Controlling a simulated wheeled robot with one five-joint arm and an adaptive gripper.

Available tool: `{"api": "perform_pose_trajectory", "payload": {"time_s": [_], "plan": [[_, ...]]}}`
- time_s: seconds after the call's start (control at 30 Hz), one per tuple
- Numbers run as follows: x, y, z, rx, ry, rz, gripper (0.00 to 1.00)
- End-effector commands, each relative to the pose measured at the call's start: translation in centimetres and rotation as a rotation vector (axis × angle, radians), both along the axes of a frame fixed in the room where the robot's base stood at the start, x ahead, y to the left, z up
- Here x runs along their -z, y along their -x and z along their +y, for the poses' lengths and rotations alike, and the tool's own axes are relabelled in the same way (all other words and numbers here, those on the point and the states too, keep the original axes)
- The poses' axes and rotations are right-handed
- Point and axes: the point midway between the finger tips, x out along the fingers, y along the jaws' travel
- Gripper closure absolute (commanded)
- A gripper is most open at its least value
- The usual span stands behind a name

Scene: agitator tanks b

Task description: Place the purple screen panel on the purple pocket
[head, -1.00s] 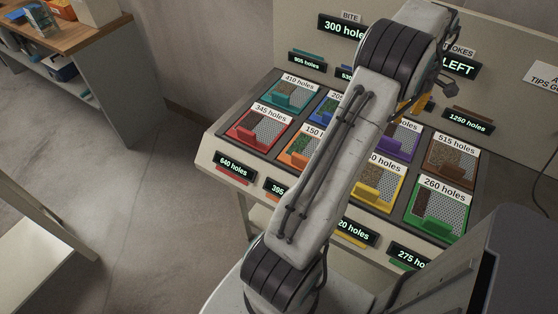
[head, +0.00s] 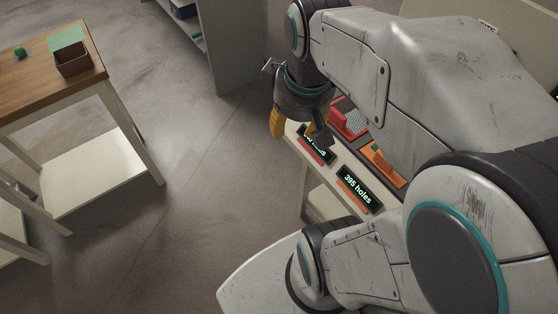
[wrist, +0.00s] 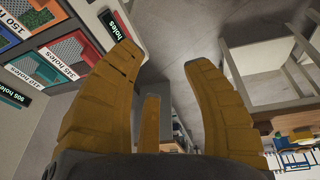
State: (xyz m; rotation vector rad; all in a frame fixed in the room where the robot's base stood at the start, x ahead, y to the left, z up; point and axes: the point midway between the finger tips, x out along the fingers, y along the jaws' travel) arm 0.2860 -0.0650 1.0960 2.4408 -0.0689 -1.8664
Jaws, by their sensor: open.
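The purple screen panel and the purple pocket do not show in either current view; my arm covers most of the sloped board in the head view. My gripper (head: 297,128) is open and empty, by the board's near left edge. In the wrist view its yellow fingers (wrist: 165,90) are spread with nothing between them. Of the board's pockets, the red one (head: 343,126) and part of the orange one (head: 384,168) show beside my arm.
The display "395 holes" (head: 359,190) is on the board's front edge. A wooden table (head: 28,82) at left holds a brown box (head: 73,62) and a small green thing (head: 20,53). A grey shelf unit (head: 232,55) stands behind. Open floor (head: 190,150) lies between.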

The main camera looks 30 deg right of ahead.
Motion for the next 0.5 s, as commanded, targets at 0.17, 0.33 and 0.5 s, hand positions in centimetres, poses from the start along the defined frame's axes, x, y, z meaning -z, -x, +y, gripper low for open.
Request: {"api": "perform_pose_trajectory", "payload": {"time_s": [0.17,0.33,0.5], "plan": [[1.4,2.9,4.4,-0.009,-0.043,-0.041,0.55],[2.3,4.4,6.1,-0.003,-0.070,-0.058,0.55],[2.7,4.9,6.6,0.001,-0.080,-0.062,0.55]]}}
